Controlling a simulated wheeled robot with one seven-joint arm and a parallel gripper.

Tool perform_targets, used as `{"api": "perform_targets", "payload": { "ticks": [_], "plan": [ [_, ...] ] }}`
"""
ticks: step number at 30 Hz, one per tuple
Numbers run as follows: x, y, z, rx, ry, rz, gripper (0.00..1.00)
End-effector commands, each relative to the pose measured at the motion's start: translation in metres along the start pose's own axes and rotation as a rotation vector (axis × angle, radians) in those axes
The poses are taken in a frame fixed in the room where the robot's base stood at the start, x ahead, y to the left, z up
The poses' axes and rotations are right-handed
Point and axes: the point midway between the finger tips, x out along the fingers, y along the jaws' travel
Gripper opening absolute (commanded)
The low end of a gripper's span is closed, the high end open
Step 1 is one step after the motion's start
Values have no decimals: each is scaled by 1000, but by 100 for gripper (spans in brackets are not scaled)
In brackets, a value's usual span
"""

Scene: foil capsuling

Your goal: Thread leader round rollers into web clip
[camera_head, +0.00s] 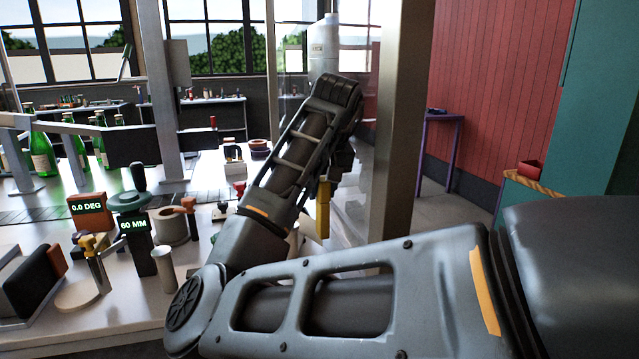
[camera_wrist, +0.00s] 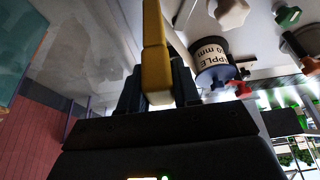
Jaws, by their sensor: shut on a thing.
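My gripper (camera_wrist: 157,88) is shut on a yellow bar-like piece (camera_wrist: 154,45), which runs up out of the wrist view between its two dark fingers. I cannot tell whether this piece is the leader. In the head view the yellow piece (camera_head: 323,208) hangs upright below my wrist, beside the glass panel at the table's right side; the fingers are mostly hidden there. A dark labelled spool (camera_wrist: 212,62), reading in part "PPLE" and "0 mm", stands close right of the gripper in the wrist view. I cannot clearly pick out the rollers or the web clip.
The table (camera_head: 128,325) holds an orange "0.0 DEG" display (camera_head: 88,212), a "60 MM" display (camera_head: 134,226), a grey cylinder (camera_head: 172,226) and a small metal cup (camera_head: 162,268). Green bottles (camera_head: 42,152) stand at the left. A tall metal post (camera_head: 398,130) rises right of my wrist.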

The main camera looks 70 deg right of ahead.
Motion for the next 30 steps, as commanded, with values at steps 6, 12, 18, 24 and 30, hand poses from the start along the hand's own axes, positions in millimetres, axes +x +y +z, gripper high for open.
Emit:
{"api": "perform_targets", "payload": {
  "ticks": [6,12,18,24,30],
  "plan": [
    [-6,0,13,0,0,1,0],
    [-11,0,24,0,0,0,0],
    [-16,0,36,-1,0,0,0],
    [-22,0,48,-1,0,0,0],
    [-27,0,59,-1,0,-1,0]
  ]
}}
